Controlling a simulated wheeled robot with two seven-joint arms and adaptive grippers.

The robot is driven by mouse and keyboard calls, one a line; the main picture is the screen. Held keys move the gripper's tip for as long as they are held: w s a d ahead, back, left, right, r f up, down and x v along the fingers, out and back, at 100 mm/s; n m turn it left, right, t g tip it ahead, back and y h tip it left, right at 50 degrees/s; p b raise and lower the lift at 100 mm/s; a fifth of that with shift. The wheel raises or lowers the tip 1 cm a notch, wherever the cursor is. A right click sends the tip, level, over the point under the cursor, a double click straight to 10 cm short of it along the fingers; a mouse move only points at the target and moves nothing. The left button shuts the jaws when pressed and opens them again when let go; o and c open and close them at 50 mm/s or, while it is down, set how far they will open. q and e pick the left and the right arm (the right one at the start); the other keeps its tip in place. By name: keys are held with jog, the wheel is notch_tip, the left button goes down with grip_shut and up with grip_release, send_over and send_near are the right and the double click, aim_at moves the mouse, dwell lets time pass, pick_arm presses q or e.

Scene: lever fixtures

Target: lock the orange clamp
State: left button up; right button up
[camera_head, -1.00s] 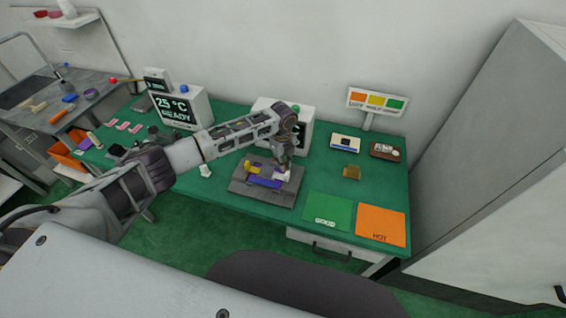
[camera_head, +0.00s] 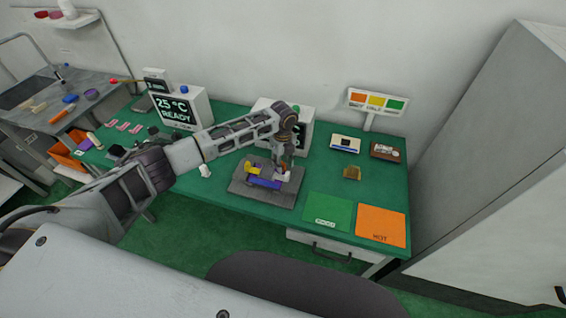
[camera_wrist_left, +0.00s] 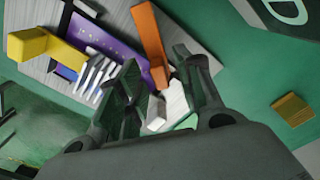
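The orange clamp (camera_wrist_left: 149,40) shows in the left wrist view as a long orange bar standing out over the grey fixture plate (camera_head: 240,187). My left gripper (camera_wrist_left: 158,66) has its two dark fingers apart, one on each side of the bar's lower part. I cannot tell whether either finger touches it. In the head view my left gripper (camera_head: 284,160) points down over the right part of the fixture and hides most of the clamp. A purple block (camera_wrist_left: 106,42), a yellow block (camera_wrist_left: 35,44) and a white piece (camera_wrist_left: 172,98) sit beside the clamp. My right gripper is not in view.
The fixture stands on a green table (camera_head: 225,202). A small yellow-brown block (camera_head: 352,173), a green mat (camera_head: 328,211) and an orange mat (camera_head: 381,226) lie to its right. A white box (camera_head: 303,132) with a green button stands behind.

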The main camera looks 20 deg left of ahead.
aim_at(283, 163)
pick_arm(q)
notch_tip(283, 163, up, 12)
jog(key=shift+f, duration=0.15)
dwell(0.5)
